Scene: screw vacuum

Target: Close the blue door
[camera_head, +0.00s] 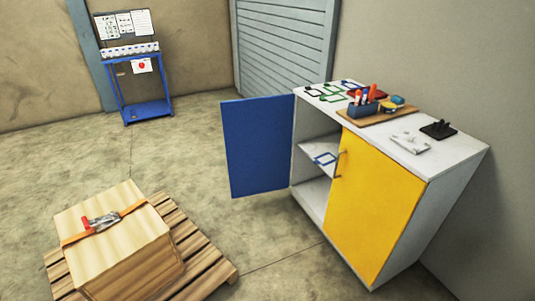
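The blue door (256,146) is the left door of a white cabinet (459,176). It stands wide open, swung out to the left from its hinge side at the cabinet's left front edge. No handle shows on the visible face of the blue door. My gripper is not in view.
A wooden crate (125,252) with an orange strap sits on a pallet (216,272) at the lower left. A blue trolley (147,110) stands at the back. The cabinet top holds a tool holder (363,109) and small items. Floor before the blue door is clear.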

